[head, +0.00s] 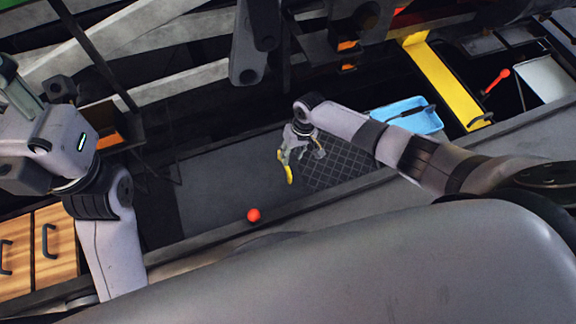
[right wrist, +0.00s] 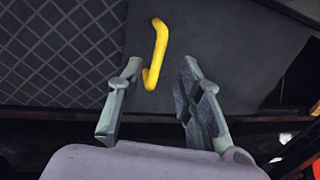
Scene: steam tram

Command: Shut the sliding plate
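The sliding plate (head: 225,185) is a flat dark grey panel in the middle of the head view, beside a mesh grid (head: 345,168). A yellow bar handle (head: 287,173) stands on the plate near the grid. My right gripper (head: 303,150) is over the handle with its fingers apart. In the right wrist view the handle (right wrist: 158,48) shows between and beyond the open fingertips; contact cannot be told. The plate (right wrist: 225,60) and grid (right wrist: 60,45) meet left of the handle there. My left gripper (head: 14,80) is at the far left, away from the plate, its fingers partly cut off.
A red ball-shaped knob (head: 253,215) is at the plate's near edge. A blue tray (head: 408,112) holding a dark item, a yellow bar (head: 442,80) and a red-tipped lever (head: 496,80) stand to the right. Wooden drawers (head: 55,245) are at lower left. Dark metal posts (head: 255,40) hang above.

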